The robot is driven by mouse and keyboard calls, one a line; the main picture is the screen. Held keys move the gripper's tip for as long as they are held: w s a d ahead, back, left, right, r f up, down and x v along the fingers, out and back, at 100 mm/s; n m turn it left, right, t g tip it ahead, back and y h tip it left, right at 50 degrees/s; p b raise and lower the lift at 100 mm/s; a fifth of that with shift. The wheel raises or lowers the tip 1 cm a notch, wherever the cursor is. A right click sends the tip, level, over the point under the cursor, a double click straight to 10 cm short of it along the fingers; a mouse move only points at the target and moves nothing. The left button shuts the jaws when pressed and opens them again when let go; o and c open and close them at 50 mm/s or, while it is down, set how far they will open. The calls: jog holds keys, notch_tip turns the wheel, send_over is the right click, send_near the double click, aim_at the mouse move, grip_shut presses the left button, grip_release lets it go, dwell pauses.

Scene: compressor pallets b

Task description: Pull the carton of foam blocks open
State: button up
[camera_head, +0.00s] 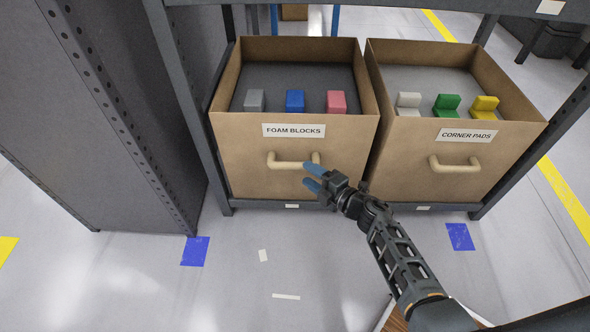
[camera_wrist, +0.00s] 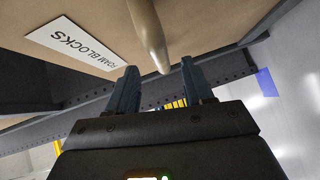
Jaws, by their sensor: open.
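The carton labelled FOAM BLOCKS (camera_head: 240,160) stands on the left of the shelf, with a tan bar handle (camera_head: 285,165) on its front. Grey, blue and red foam blocks show inside it. My gripper (camera_head: 308,177) is just in front of the carton, at the right end of the handle. Its blue fingers are open. In the wrist view the handle (camera_wrist: 149,35) comes down from above toward the gap between the fingertips (camera_wrist: 160,80). I cannot tell whether either finger touches it. The label (camera_wrist: 75,45) shows to the left of the handle.
A second carton labelled CORNER PADS (camera_head: 415,165) stands close on the right, with its own handle (camera_head: 454,165). A dark upright shelf post (camera_head: 190,100) is left of the foam carton. The floor (camera_head: 225,285) in front is clear apart from flat tape marks.

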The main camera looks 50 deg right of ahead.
aim_at(301, 169)
jog(key=w, duration=0.1)
jog(key=w+b, duration=0.1)
jog(key=w, duration=0.1)
jog(key=w+f, duration=0.1)
jog(key=w, duration=0.1)
jog(key=shift+d+b, duration=0.3)
jog(key=shift+b, duration=0.1)
jog(key=shift+w+d, duration=0.1)
jog(key=shift+w, duration=0.7)
jog(key=shift+c, duration=0.2)
grip_shut()
